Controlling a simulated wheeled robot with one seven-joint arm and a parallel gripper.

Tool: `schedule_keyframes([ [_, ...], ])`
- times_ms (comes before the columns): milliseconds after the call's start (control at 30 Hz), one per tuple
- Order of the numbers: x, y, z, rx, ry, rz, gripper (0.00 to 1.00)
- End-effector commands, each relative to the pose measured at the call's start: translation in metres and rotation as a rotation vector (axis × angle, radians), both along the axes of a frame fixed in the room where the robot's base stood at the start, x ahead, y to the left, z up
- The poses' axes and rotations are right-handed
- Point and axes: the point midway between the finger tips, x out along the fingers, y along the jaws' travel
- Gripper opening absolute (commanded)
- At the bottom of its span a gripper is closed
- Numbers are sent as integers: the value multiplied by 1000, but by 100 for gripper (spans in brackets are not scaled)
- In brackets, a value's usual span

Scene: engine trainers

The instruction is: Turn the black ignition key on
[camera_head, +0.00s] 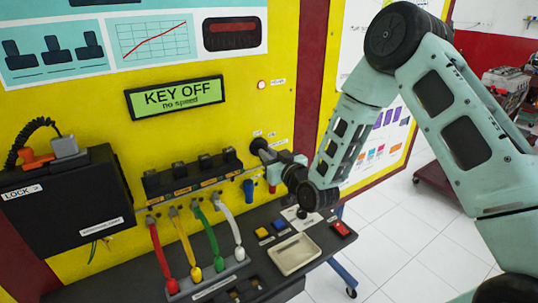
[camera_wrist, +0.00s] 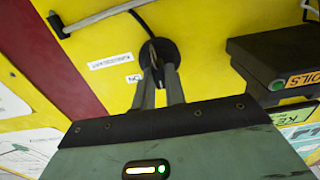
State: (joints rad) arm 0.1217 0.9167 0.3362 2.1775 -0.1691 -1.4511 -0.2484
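The round black ignition lock (camera_head: 257,146) sits on the yellow panel, right of the display. In the wrist view it is a black disc (camera_wrist: 168,52). A thin dark key (camera_wrist: 152,54) stands out from it, partly hidden by my fingers. My gripper (camera_head: 268,155) reaches the lock from the right. In the wrist view its two grey fingers (camera_wrist: 158,72) lie at the lock with their tips close together around the key. Whether they press on the key cannot be made out. The display (camera_head: 175,97) reads "KEY OFF" and "no speed".
A black shelf with several coloured levers (camera_head: 197,243) stands below left of the lock. A black box marked LOCK (camera_head: 66,205) is at the far left. A beige tray (camera_head: 294,254) and small buttons lie on the dark desk below my gripper. A black block (camera_wrist: 285,62) is near the lock.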

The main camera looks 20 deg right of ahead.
Motion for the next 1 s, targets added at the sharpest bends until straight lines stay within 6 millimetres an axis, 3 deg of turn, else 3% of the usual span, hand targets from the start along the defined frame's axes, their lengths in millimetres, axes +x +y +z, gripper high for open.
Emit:
schedule_keyframes([
  [467,0,-1,-3,90,23,0,0],
  [1000,0,-3,-4,547,143,-1,0],
])
